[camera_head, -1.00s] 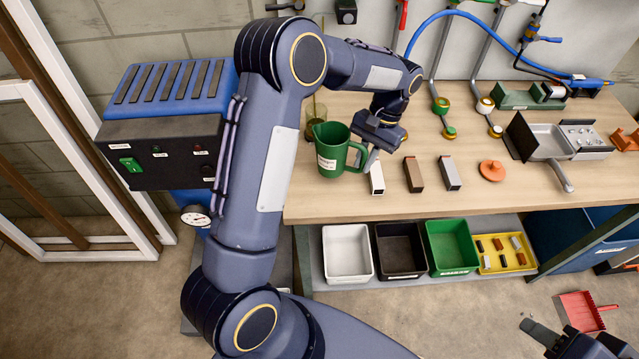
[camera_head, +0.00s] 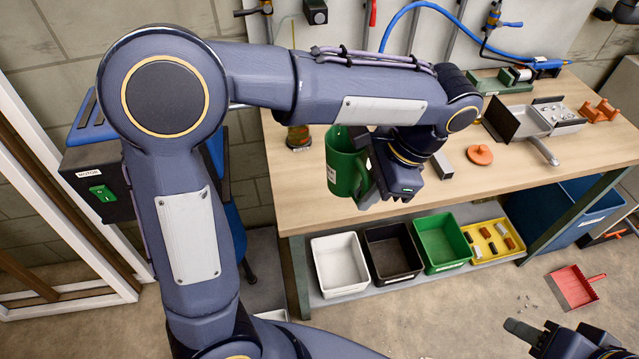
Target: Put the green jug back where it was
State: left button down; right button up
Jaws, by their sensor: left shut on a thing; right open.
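The green jug (camera_head: 342,165) is upright near the front left part of the workbench, with a white label on its left side. My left gripper (camera_head: 366,190) is shut on the jug, at its handle on the right side. The jug looks held in front of or above the bench's front edge; I cannot tell its exact height. My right gripper (camera_head: 520,335) is at the bottom right, open and empty, over the floor.
The wooden workbench (camera_head: 290,200) has a grey block (camera_head: 442,166), an orange knobbed disc (camera_head: 479,155) and a small metal tray (camera_head: 540,118). An amber-based glass (camera_head: 298,138) stands at the back left. White (camera_head: 340,262), black and green bins sit below. A red dustpan (camera_head: 575,287) lies on the floor.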

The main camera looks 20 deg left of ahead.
aim_at(343, 177)
pick_arm(q)
jog(key=shift+m+t, duration=0.3)
jog(key=shift+m, duration=0.4)
jog(key=w+a+f, duration=0.1)
jog(key=a, duration=0.1)
jog(key=w+a+f, duration=0.1)
jog(key=w+a+f+p, duration=0.1)
jog(key=a, duration=0.1)
jog(key=shift+w+a, duration=0.35)
jog(key=w+a+f, duration=0.2)
jog(key=f, duration=0.1)
jog(key=w+a+f, duration=0.1)
jog(key=shift+f+p, duration=0.35)
jog(key=shift+f, duration=0.05)
jog(key=f, duration=0.2)
jog(key=w+a+f, duration=0.1)
jog(key=f, duration=0.1)
jog(key=shift+f, duration=0.1)
jog(key=shift+s+f, duration=0.1)
jog(key=shift+f, duration=0.05)
jog(key=shift+f, duration=0.15)
jog(key=c, duration=1.5)
grip_release()
